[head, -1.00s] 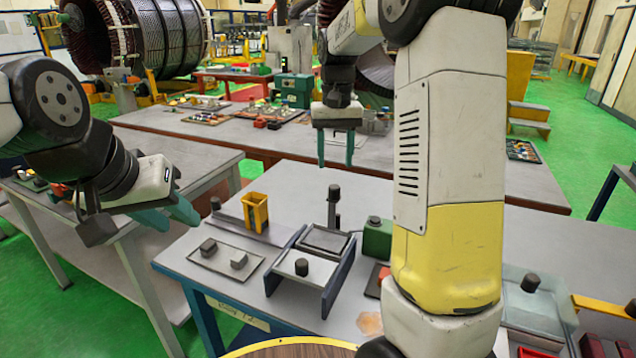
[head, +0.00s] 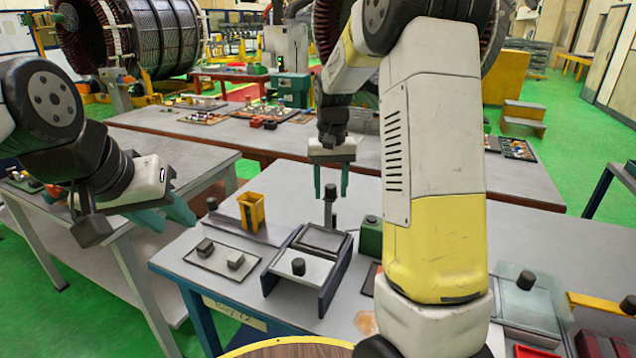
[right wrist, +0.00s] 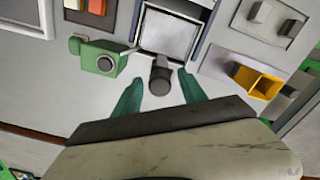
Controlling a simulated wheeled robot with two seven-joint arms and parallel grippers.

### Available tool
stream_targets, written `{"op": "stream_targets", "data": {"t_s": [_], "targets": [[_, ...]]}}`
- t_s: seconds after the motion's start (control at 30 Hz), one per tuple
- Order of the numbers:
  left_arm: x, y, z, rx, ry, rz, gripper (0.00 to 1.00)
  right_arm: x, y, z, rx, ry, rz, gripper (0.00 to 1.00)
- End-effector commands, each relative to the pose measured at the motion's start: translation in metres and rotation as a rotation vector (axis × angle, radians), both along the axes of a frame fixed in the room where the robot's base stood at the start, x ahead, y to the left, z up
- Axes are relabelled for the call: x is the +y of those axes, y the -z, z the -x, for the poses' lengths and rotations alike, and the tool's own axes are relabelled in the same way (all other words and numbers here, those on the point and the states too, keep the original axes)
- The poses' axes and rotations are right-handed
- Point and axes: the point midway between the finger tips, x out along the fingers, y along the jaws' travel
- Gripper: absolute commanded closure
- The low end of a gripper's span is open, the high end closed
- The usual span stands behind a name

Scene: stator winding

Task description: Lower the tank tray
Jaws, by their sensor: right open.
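The tank (head: 308,260) stands on the workbench, with dark side walls and a grey tray (head: 323,239) at its back part. A dark post with a black knob (head: 330,192) rises behind the tray. My right gripper (head: 331,192) is open, pointing down, with its teal fingers to either side of the knob. In the right wrist view the knob (right wrist: 160,78) shows between the open fingers (right wrist: 157,92), apart from both. The tray (right wrist: 170,35) lies just beyond it. My left gripper (head: 165,218) hangs at the left, away from the tank; its fingers' gap is unclear.
A yellow holder (head: 251,210) stands left of the tank, and a green box (head: 371,237) stands right of it. A flat plate with two dark blocks (head: 221,262) lies at the left. My right arm hides part of the bench's right side.

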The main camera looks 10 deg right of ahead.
Motion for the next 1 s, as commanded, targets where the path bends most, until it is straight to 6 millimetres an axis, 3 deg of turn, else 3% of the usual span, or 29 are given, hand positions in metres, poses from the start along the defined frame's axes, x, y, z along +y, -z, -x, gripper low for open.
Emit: {"op": "stream_targets", "data": {"t_s": [0.07, 0.23, 1.0], "targets": [[0.000, 0.000, 0.000, 0.000, 0.000, 0.000, 0.64, 0.000, 0.000, 0.000, 0.000, 0.000, 0.000, 0.51], [0.000, 0.000, 0.000, 0.000, 0.000, 0.000, 0.64, 0.000, 0.000, 0.000, 0.000, 0.000, 0.000, 0.83], [0.000, 0.000, 0.000, 0.000, 0.000, 0.000, 0.64, -0.001, 0.032, 0.000, 0.001, 0.001, 0.002, 0.83]]}}
